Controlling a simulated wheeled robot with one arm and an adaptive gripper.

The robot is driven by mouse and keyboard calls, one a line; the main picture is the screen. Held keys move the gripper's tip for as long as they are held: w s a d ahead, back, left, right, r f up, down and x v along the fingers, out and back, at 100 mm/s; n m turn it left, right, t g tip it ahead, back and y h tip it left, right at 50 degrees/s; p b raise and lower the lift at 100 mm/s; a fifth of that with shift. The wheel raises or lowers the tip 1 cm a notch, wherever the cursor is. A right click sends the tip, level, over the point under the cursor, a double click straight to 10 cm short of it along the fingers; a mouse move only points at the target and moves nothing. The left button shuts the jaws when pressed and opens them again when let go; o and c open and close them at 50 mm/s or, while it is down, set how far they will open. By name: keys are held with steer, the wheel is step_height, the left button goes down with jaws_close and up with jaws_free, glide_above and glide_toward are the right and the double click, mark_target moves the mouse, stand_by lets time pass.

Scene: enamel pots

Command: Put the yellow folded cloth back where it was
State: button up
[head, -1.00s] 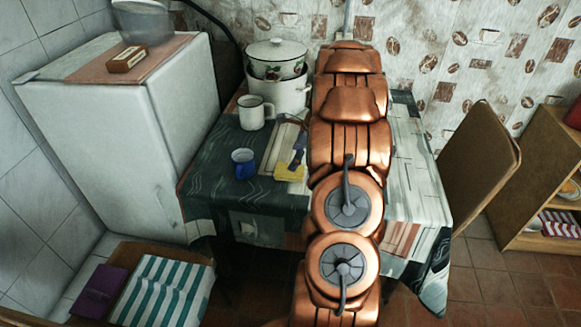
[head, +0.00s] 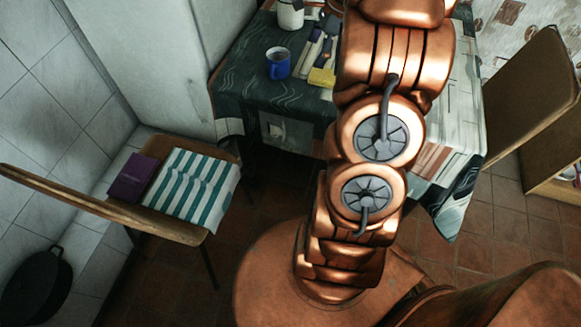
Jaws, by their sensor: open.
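The yellow folded cloth (head: 321,77) lies on the dark patterned tablecloth of the table (head: 240,88), close to the left side of my copper arm. Part of it may be hidden by the arm. A blue mug (head: 278,63) stands to its left, and utensils with dark handles lie just behind it. My arm reaches up over the table and out of the top of the head view. My gripper is out of view, so I cannot see its jaws.
A chair (head: 205,236) at the left holds a striped towel (head: 193,188) and a purple book (head: 134,178). A black pan (head: 37,287) leans by the tiled wall. A white pot (head: 290,14) stands behind the mug. Another chair (head: 530,90) is at right.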

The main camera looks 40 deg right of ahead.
steer(key=s+a+r+n+g, duration=0.15)
steer(key=s+a+n, duration=0.4)
steer(key=a, duration=0.55)
steer(key=s+a+r+n+g, duration=0.1)
steer(key=s+a+r+n, duration=0.2)
steer(key=s+a+n, duration=0.55)
steer(key=s+a+f+n+g+h, duration=0.1)
steer(key=s+a+n+h, duration=0.1)
steer(key=s+a+n, duration=0.8)
steer(key=s, duration=0.2)
steer(key=shift+s+f+g+h, duration=0.35)
steer(key=shift+f+h, duration=0.05)
steer(key=shift+r, duration=0.1)
step_height(320, 180, up, 4)
steer(key=p, duration=0.4)
steer(key=shift+r, duration=0.15)
